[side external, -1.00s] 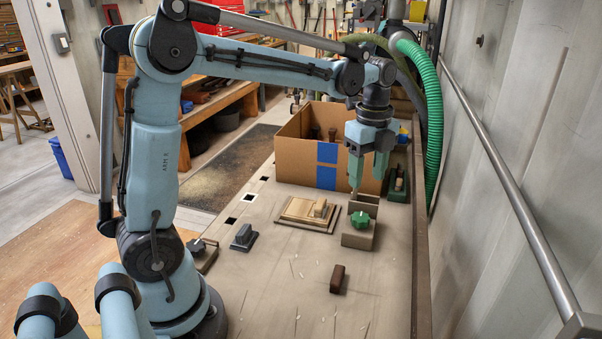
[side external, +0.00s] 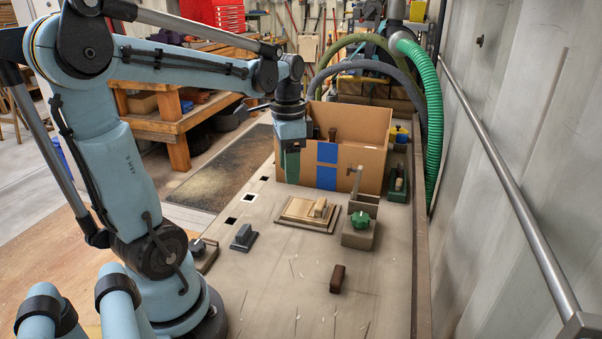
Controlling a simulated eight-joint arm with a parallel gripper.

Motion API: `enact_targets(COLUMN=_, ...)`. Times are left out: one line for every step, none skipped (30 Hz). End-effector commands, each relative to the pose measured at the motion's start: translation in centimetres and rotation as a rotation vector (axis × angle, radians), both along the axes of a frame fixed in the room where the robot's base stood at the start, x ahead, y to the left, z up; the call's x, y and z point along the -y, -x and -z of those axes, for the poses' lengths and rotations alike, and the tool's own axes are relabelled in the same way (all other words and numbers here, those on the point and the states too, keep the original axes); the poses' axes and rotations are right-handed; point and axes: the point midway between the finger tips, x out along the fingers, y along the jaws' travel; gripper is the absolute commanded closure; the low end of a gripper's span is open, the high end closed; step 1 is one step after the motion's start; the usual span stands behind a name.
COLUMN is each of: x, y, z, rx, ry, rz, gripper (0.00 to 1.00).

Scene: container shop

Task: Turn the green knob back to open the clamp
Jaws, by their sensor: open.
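The green knob (side external: 361,219) sits on the front of a small grey-brown clamp (side external: 356,238) on the right part of the bench. A thin, dull upright piece (side external: 355,182) with a bent top stands at the clamp's upper left. I cannot tell whether the clamp grips it. My gripper (side external: 291,178) is open and empty, in the air to the left of the clamp, in front of the cardboard box's left side. It is apart from the knob, and its fingers overlap in this view.
A cardboard box (side external: 365,160) with blue tape stands behind the clamp. A wooden block on a board (side external: 300,214) lies left of it. A dark brown block (side external: 337,279) and a grey block (side external: 243,237) lie nearer. A wall is at right.

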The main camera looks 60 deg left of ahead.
Motion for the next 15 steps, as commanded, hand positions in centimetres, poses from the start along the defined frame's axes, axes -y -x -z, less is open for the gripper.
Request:
enact_targets(x=-0.4, y=0.9, z=0.2, rx=0.0, ry=0.0, rz=-0.075, gripper=0.46)
enact_targets(x=-0.6, y=1.4, z=0.3, rx=0.0, ry=0.0, rz=-0.121, gripper=0.46)
enact_targets(x=-0.8, y=2.1, z=0.5, rx=0.0, ry=0.0, rz=-0.18, gripper=0.46)
enact_targets(x=-1.0, y=2.6, z=0.6, rx=0.0, ry=0.0, rz=-0.227, gripper=0.46)
enact_targets(x=-1.1, y=3.1, z=0.8, rx=0.0, ry=0.001, rz=-0.273, gripper=0.46)
enact_targets(x=-1.3, y=3.7, z=1.0, rx=0.0, ry=0.001, rz=-0.336, gripper=0.46)
enact_targets(x=-1.4, y=4.2, z=1.1, rx=0.0, ry=0.001, rz=-0.382, gripper=0.46)
enact_targets(x=-1.5, y=4.7, z=1.3, rx=0.001, ry=0.001, rz=-0.428, gripper=0.46)
enact_targets(x=-1.7, y=5.4, z=1.5, rx=0.001, ry=0.0, rz=-0.489, gripper=0.46)
enact_targets(x=-1.8, y=5.8, z=1.6, rx=0.001, ry=0.0, rz=-0.535, gripper=0.46)
enact_targets(x=-1.9, y=6.3, z=1.8, rx=0.001, ry=0.0, rz=-0.581, gripper=0.46)
enact_targets(x=-1.9, y=6.9, z=2.0, rx=0.001, ry=0.001, rz=-0.64, gripper=0.46)
enact_targets(x=-2.0, y=7.4, z=2.1, rx=0.001, ry=0.001, rz=-0.683, gripper=0.46)
enact_targets(x=-2.0, y=7.8, z=2.3, rx=0.001, ry=0.001, rz=-0.724, gripper=0.46)
enact_targets(x=-2.1, y=8.3, z=2.5, rx=0.001, ry=0.001, rz=-0.776, gripper=0.46)
